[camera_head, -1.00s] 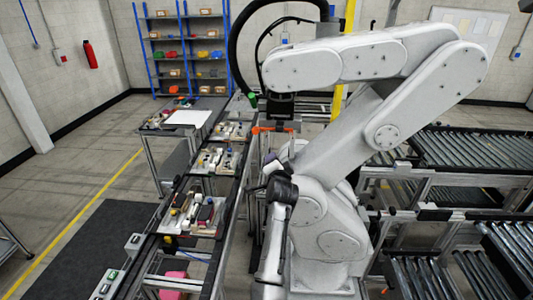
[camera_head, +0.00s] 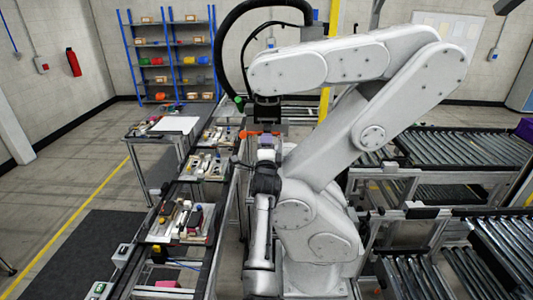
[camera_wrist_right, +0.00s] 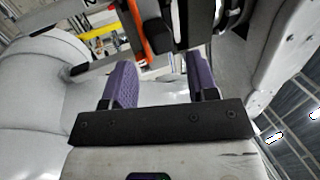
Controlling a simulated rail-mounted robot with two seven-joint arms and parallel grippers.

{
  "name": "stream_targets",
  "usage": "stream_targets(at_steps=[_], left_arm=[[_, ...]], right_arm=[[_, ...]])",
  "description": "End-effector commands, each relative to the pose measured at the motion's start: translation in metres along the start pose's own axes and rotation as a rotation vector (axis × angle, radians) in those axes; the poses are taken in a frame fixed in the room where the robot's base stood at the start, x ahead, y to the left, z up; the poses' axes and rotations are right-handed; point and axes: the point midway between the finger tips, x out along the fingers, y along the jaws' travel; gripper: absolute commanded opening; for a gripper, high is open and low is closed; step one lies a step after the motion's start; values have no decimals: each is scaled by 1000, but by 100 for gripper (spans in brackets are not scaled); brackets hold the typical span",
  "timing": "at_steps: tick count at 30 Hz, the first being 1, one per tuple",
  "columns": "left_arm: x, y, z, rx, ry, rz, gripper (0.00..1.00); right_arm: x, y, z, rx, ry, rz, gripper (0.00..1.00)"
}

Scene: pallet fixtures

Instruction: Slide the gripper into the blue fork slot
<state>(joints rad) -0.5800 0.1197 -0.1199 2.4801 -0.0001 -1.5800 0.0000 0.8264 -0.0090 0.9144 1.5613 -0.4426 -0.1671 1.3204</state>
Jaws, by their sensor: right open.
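My right gripper (camera_head: 267,147) is near the middle of the head view, just below an orange-tipped tool (camera_head: 259,133) on a large white arm. In the right wrist view my right gripper (camera_wrist_right: 162,85) has its two purple fingers wide apart, with nothing between them. The orange part (camera_wrist_right: 148,28) shows beyond the gap; whether it touches a finger is unclear. I cannot make out a blue fork slot in either view. My left gripper is not in view.
The large white arm (camera_head: 310,170) fills the centre and right, close to my gripper. Trays with small parts (camera_head: 180,222) line the rail on the left. Roller conveyors (camera_head: 465,150) stand at right. A shelf with blue uprights (camera_head: 175,60) is at the back.

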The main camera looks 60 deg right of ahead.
Motion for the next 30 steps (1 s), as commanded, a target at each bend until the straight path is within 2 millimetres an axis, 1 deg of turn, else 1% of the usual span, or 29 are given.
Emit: stream_targets(at_steps=[1, 6, 12, 19, 30], left_arm=[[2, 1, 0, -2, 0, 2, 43], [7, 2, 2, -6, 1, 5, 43], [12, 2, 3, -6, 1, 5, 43], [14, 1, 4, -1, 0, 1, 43], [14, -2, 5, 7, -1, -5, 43]], right_arm=[[6, 0, -1, 0, 1, -1, 53], [23, 1, -1, 0, 1, -1, 53], [38, 0, -1, 0, 1, -1, 53], [47, 0, -1, 0, 1, 0, 53], [49, 0, 0, -1, 0, 0, 53]])
